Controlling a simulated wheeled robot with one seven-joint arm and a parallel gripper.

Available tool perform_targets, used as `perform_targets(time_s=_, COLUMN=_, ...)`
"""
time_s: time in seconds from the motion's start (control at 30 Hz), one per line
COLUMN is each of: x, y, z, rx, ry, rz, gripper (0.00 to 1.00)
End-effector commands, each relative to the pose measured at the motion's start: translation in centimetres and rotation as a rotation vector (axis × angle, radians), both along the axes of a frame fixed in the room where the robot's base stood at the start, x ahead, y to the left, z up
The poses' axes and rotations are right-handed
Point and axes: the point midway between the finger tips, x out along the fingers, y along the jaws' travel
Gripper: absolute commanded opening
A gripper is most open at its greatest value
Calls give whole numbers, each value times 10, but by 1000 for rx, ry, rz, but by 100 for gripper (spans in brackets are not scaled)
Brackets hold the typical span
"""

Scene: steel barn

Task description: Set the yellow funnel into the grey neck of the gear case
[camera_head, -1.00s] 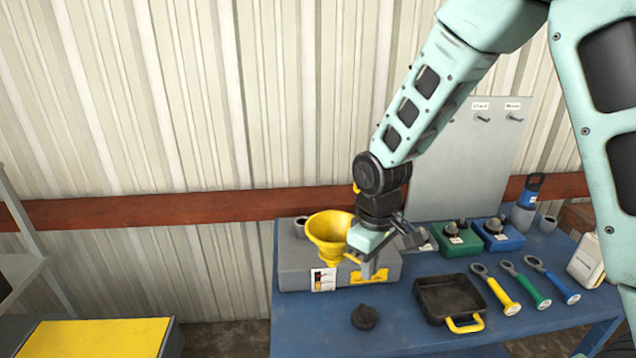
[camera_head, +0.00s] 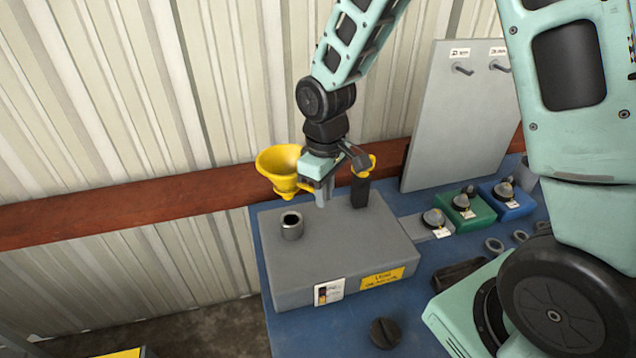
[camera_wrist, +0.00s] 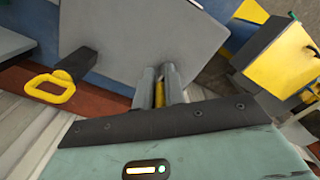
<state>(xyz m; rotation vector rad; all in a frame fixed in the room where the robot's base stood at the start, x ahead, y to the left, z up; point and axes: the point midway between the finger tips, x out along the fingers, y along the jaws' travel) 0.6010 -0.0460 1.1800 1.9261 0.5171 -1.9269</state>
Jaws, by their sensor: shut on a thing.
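The yellow funnel (camera_head: 278,164) is in my gripper (camera_head: 321,197), wide mouth up, to the left of the fingers. Its spout end shows above and slightly left of the grey neck (camera_head: 292,229) in the head view, apart from it. The neck is a short open tube with a dark hole on top of the grey gear case (camera_head: 340,248). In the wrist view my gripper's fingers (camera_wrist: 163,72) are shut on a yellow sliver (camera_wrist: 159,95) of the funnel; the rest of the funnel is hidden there.
A black piece with a yellow ring (camera_head: 361,185) stands up from the case right of my gripper. A dark round cap (camera_head: 384,333) lies on the blue bench (camera_head: 438,258) in front. Green (camera_head: 468,212) and blue (camera_head: 506,198) boxes stand to the right, before a grey panel (camera_head: 462,120).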

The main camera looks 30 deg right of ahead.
Motion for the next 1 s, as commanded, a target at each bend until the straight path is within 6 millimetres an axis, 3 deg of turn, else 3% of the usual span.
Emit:
perform_targets(time_s=0.67, x=0, y=0, z=-51, rx=0, ry=0, rz=0, gripper=0)
perform_targets(time_s=1.0, x=-3, y=-1, z=-46, rx=0, ry=0, rz=0, gripper=0)
